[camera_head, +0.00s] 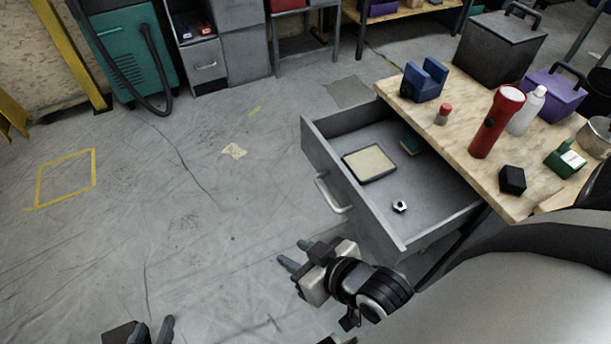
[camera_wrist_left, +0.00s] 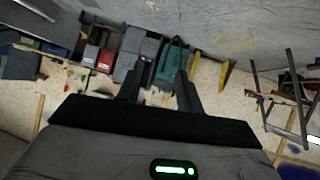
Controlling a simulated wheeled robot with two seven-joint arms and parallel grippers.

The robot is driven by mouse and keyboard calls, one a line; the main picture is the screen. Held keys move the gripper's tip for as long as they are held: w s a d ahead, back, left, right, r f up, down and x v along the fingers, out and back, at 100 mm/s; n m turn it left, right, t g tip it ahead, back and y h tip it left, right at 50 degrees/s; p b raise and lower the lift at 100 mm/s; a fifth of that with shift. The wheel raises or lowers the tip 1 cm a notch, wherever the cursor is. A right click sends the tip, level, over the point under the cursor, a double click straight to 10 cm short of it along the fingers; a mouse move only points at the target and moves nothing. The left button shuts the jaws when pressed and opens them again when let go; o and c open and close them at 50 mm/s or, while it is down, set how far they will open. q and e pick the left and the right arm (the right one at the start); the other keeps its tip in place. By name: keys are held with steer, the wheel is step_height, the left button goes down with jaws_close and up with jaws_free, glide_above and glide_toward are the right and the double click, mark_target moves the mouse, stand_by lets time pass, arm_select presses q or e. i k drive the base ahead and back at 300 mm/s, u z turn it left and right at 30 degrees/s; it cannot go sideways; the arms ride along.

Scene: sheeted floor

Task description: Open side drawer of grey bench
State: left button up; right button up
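The grey bench has a wooden top (camera_head: 455,135) and its side drawer (camera_head: 445,218) stands well out from it, open. The drawer's light handle (camera_head: 332,195) is on its front face, facing left. My right gripper (camera_head: 291,250) is below and left of the handle, apart from it and empty; its two fingers look spread. My left gripper (camera_head: 153,328) is at the bottom edge of the head view, far from the drawer, partly cut off. In the left wrist view its fingers (camera_wrist_left: 158,88) are apart with nothing between them.
The drawer holds a shallow tray (camera_head: 347,161), a nut (camera_head: 400,207) and a green item (camera_head: 411,141). The floor left of the drawer is clear.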

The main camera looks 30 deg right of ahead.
mark_target(438, 200)
steer(key=i, duration=2.45)
steer(key=z, duration=3.9)
steer(key=k, duration=0.55)
steer(key=u, duration=0.65)
